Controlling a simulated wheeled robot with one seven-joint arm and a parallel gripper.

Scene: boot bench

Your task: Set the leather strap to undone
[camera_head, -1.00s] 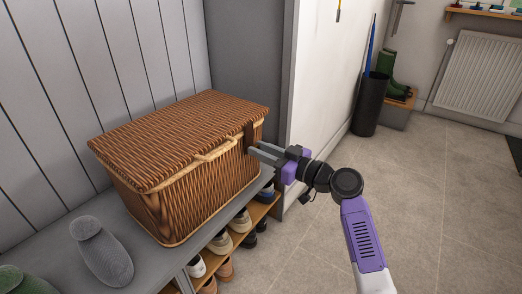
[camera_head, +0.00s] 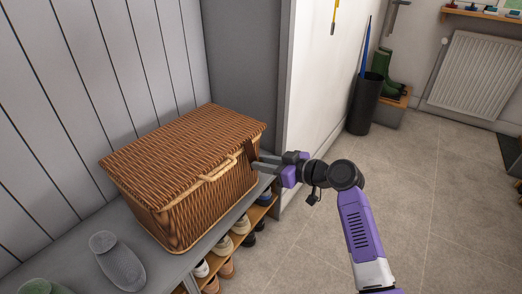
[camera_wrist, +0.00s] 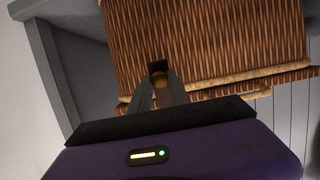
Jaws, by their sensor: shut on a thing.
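The wicker basket (camera_head: 185,165) stands closed on the grey bench top, its lid down. The dark leather strap (camera_head: 252,147) is at the right end of its front, just below the lid edge, small and mostly hidden by my fingers. My gripper (camera_head: 256,163) reaches in from the right and is shut at the strap. In the wrist view my fingertips (camera_wrist: 158,86) close on the strap (camera_wrist: 157,67), a dark piece with a brownish-yellow part between the fingers. The wicker wall (camera_wrist: 215,40) lies right behind it. Whether the strap is fastened I cannot tell.
A rope-like handle (camera_head: 218,172) is on the basket's front. A grey panel (camera_head: 245,75) rises behind the basket.

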